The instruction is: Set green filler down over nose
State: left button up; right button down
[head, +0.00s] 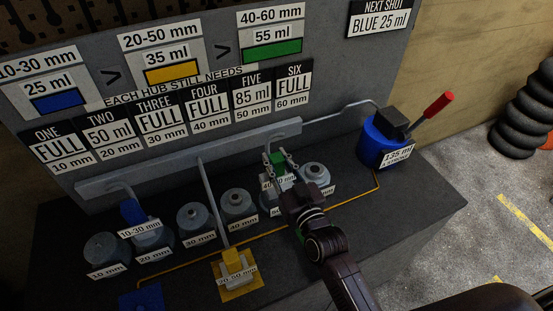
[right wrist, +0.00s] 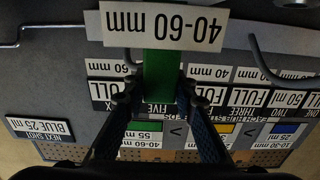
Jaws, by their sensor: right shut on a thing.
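The green filler (head: 278,160), with a white 40-60 mm label, is between the fingers of my right gripper (head: 281,171). In the right wrist view the green block (right wrist: 162,78) sits between the fingertips (right wrist: 156,95), its label (right wrist: 165,27) upside down. In the head view the filler is above the 50 mm hub (head: 267,204), which my gripper and the label mostly cover. That hub's nose is hidden, so I cannot tell whether the filler touches it. The 60 mm hub (head: 316,175) stands just right, the 40 mm hub (head: 238,205) left. My left gripper is not in view.
The blue filler (head: 132,211) is at the 20 mm hub. The yellow filler (head: 234,260) is on a yellow pad in front. A blue tub (head: 372,147) with a red-handled lever stands right. The board reads FIVE 85 ml and TWO 50 ml. Bench front right is clear.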

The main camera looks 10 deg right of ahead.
jog(key=c, duration=1.5)
grip_release()
jog(key=shift+f, duration=0.35)
jog(key=s, duration=0.4)
jog(key=s+d, duration=0.1)
jog(key=s, duration=0.3)
jog(key=s+d, duration=0.1)
jog(key=s, duration=0.3)
jog(key=shift+d+r, duration=0.15)
jog(key=shift+r, duration=0.1)
jog(key=shift+w, duration=0.1)
